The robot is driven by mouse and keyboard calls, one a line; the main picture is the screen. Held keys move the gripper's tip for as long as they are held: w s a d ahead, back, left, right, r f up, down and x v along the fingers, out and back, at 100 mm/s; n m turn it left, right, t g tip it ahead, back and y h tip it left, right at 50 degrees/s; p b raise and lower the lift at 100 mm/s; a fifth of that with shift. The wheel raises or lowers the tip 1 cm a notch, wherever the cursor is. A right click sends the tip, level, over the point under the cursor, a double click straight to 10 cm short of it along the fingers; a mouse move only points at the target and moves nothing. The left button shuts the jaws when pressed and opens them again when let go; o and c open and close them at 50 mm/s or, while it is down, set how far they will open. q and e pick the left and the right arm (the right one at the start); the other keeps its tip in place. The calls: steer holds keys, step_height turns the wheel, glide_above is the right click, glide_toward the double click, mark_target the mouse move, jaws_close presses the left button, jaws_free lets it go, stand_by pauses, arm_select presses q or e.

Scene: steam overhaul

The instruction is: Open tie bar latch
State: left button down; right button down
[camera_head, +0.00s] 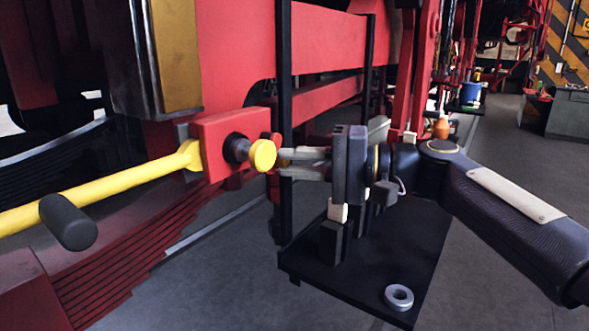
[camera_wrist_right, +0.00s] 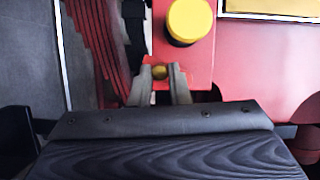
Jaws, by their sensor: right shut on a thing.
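The yellow tie bar (camera_head: 100,190) runs in from the left with a dark cylindrical grip (camera_head: 68,222) and ends at a red block (camera_head: 222,135). A large yellow knob (camera_head: 262,155) on a black stem stands out from that block; it also shows in the right wrist view (camera_wrist_right: 190,20). My right gripper (camera_head: 285,163) reaches in from the right. My left gripper is not in view.
A black stand (camera_head: 340,280) with a metal ring (camera_head: 399,297) on it is below my right gripper. A dark upright post (camera_head: 284,60) stands behind the fingers. Red machine frame (camera_head: 330,45) fills the back. Open grey floor (camera_head: 510,200) lies to the right.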

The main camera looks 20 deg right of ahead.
steer(key=shift+w+d+n+h, duration=0.2)
steer(key=shift+n+h, duration=0.2)
steer(key=shift+n, duration=0.6)
steer(key=c, duration=1.4)
jaws_free()
steer(key=shift+o, duration=0.2)
steer(key=v, duration=0.8)
steer(key=shift+b, duration=0.3)
steer(key=shift+r, duration=0.1)
